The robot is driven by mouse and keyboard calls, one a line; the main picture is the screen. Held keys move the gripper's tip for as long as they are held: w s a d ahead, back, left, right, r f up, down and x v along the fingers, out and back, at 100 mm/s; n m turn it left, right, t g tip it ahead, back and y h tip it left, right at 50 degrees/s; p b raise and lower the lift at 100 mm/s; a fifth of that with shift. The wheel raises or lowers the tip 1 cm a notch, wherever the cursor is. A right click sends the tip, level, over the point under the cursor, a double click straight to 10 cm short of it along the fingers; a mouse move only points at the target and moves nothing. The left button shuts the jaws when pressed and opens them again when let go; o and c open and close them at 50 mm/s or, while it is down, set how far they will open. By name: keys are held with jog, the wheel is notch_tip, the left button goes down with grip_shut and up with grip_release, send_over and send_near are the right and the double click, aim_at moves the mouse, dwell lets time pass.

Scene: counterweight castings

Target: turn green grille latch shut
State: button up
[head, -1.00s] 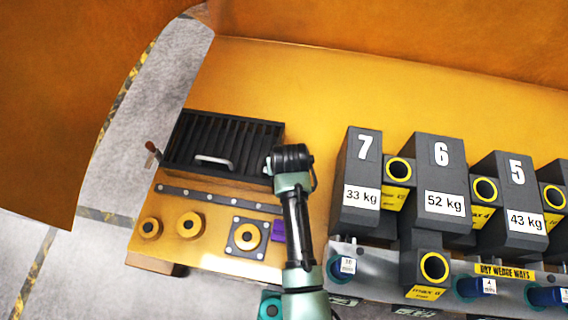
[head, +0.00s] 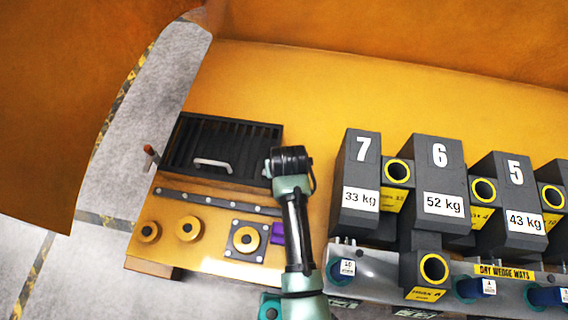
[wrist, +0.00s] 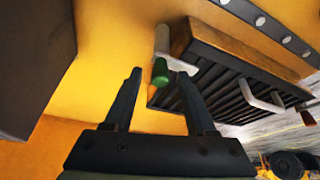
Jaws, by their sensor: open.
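The green latch (wrist: 160,72) shows in the wrist view as a small green knob beside a pale upright piece, at the near corner of the dark grille (wrist: 238,92). My gripper (wrist: 160,76) is open, with one finger on each side of the knob in the picture. I cannot tell whether either finger touches it. In the head view the grille (head: 182,140) lies on the yellow surface, left of my gripper (head: 291,158). My arm seems to hide the latch there. A pale handle (head: 212,164) sits on the grille's front.
A brown-tipped lever (head: 150,151) stands at the grille's left end. Brass-coloured round parts (head: 189,226) and a purple block (head: 278,233) lie in front. Dark numbered castings (head: 357,185) stand close right of my arm. The yellow surface behind the grille is clear.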

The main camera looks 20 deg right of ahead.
jog(key=b+v, duration=0.2)
jog(key=v, duration=1)
jog(key=shift+r, duration=0.25)
jog(key=w+a+r+n+t+b, duration=0.15)
jog(key=w+r+t, duration=0.25)
jog(key=r, duration=0.4)
jog(key=w+a+r+t+h+b, duration=0.1)
jog(key=w+a+r+t+b, duration=0.2)
jog(key=r, duration=0.5)
jog(key=w+r+t+b, duration=0.1)
jog(key=w+r+t, duration=0.35)
jog(key=r, duration=0.35)
jog(key=s+a+r+t+b, duration=0.1)
jog(key=s+a+r+t, duration=0.1)
jog(key=r, duration=0.6)
jog(key=s+a+r+n+t+y+b, duration=0.1)
jog(key=s+a+r+t, duration=0.2)
jog(key=r, duration=0.6)
jog(key=s+a+r+n+t+y+b, duration=0.1)
jog(key=s+a+r+t, duration=0.2)
jog(key=s+r+t, duration=0.3)
notch_tip(320, 180, up, 3)
jog(key=shift+s+a+f, duration=0.15)
jog(key=shift+s+a, duration=0.1)
jog(key=shift+s, duration=0.6)
jog(key=shift+w+f, duration=0.1)
